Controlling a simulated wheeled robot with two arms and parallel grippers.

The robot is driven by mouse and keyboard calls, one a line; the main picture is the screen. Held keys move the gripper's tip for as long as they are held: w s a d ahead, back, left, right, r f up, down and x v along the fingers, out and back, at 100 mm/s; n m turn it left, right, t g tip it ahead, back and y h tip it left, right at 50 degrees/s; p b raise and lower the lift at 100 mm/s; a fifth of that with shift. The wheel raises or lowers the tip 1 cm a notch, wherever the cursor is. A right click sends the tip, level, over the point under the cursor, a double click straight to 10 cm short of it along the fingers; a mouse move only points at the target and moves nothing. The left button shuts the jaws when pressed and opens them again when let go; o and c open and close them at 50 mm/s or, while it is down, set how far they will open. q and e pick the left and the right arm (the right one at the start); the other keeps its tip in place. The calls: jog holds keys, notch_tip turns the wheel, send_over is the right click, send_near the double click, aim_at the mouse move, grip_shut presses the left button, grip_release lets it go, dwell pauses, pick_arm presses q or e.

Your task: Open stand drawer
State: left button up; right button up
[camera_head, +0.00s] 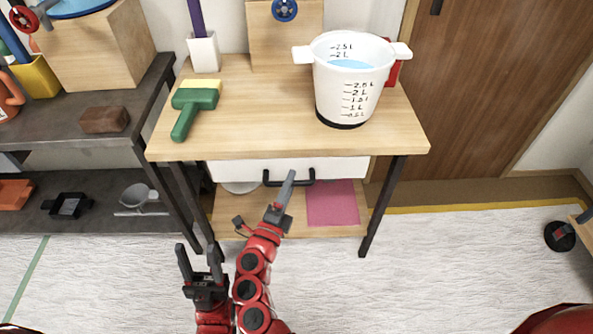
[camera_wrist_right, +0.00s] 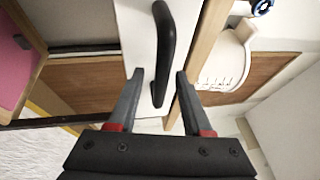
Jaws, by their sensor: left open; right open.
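The wooden stand (camera_head: 240,133) has a white drawer (camera_head: 340,168) under its top, and the drawer looks closed. Its black handle (camera_head: 307,179) is partly hidden behind my right gripper (camera_head: 288,187) in the head view. In the right wrist view the handle (camera_wrist_right: 165,40) crosses the gap between the open fingers of my right gripper (camera_wrist_right: 160,76), against the white drawer front (camera_wrist_right: 140,30). Whether the fingers touch the handle I cannot tell. My left gripper (camera_head: 200,255) is open and empty, in front of the stand at the lower left.
On the stand top are a white measuring bucket (camera_head: 350,85) of water, a green and yellow brush (camera_head: 195,100) and a white holder (camera_head: 204,52). A pink sheet (camera_head: 333,205) lies on the lower shelf. A dark shelf unit (camera_head: 100,160) stands left. The floor at right is mostly clear.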

jog(key=shift+w+d, duration=0.1)
jog(key=shift+w, duration=0.1)
jog(key=shift+r, duration=0.1)
grip_shut()
dwell(1.3)
